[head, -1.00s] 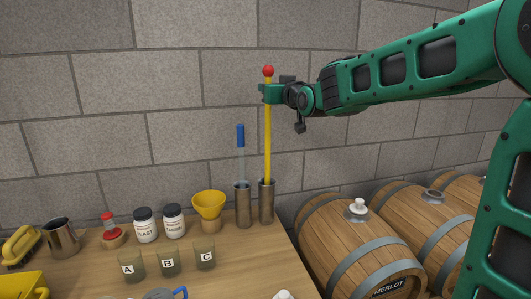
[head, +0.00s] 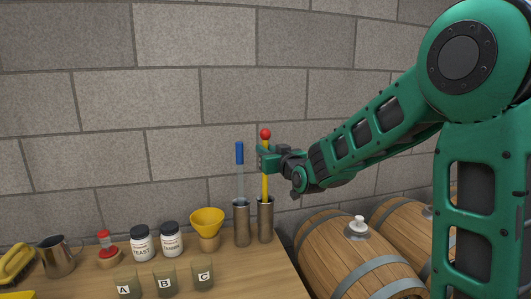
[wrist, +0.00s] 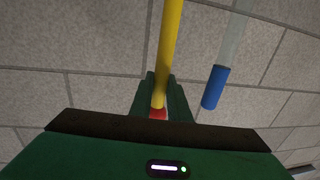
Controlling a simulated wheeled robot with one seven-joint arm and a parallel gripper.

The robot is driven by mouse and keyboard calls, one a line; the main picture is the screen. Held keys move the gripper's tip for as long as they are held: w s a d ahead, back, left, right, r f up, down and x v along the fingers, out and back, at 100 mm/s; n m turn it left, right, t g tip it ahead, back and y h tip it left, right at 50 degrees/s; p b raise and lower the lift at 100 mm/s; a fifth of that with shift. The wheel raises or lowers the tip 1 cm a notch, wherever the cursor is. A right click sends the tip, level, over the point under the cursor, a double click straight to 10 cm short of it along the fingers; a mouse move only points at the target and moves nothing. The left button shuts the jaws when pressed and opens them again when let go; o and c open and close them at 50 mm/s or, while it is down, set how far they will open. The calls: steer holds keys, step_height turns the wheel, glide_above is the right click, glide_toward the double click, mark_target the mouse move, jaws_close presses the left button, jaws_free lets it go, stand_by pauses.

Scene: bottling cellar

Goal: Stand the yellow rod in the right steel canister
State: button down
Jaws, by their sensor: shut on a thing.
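The yellow rod (head: 265,185) with a red ball top stands upright in the head view. Its lower part is inside the right steel canister (head: 265,222), hidden by the canister wall. My gripper (head: 265,158) is shut on the rod a little below the red ball. In the wrist view the rod (wrist: 171,45) runs up from between the fingers (wrist: 159,100). How deep its lower end reaches inside cannot be seen.
The left steel canister (head: 242,225) stands close beside and holds a clear rod with a blue top (head: 239,153). A yellow funnel (head: 207,221) and labelled jars stand to the left. Barrels (head: 345,255) lie to the right of the bench (head: 235,280). A block wall is behind.

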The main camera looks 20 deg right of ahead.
steer(key=c, duration=1.7)
jaws_free()
steer(key=shift+r, duration=0.1)
steer(key=s, duration=0.4)
steer(key=s+d, duration=0.1)
steer(key=s, duration=0.7)
steer(key=shift+d, duration=0.4)
steer(key=s+d+f+m+g+h, duration=0.35)
steer(key=s+d+f+g, duration=0.65)
steer(key=s+d+f, duration=0.5)
steer(key=s+f+m+g, duration=0.1)
steer(key=s+g, duration=0.1)
steer(key=s, duration=0.5)
steer(key=s+f+m+g, duration=0.1)
steer(key=s+m+g, duration=0.1)
steer(key=s, duration=0.6)
steer(key=s+f+m+g+y, duration=0.1)
steer(key=s+g, duration=0.3)
steer(key=s, duration=0.4)
steer(key=shift+s+d+f+m, duration=0.1)
steer(key=shift+d+f+m, duration=0.15)
steer(key=shift+d+f, duration=0.25)
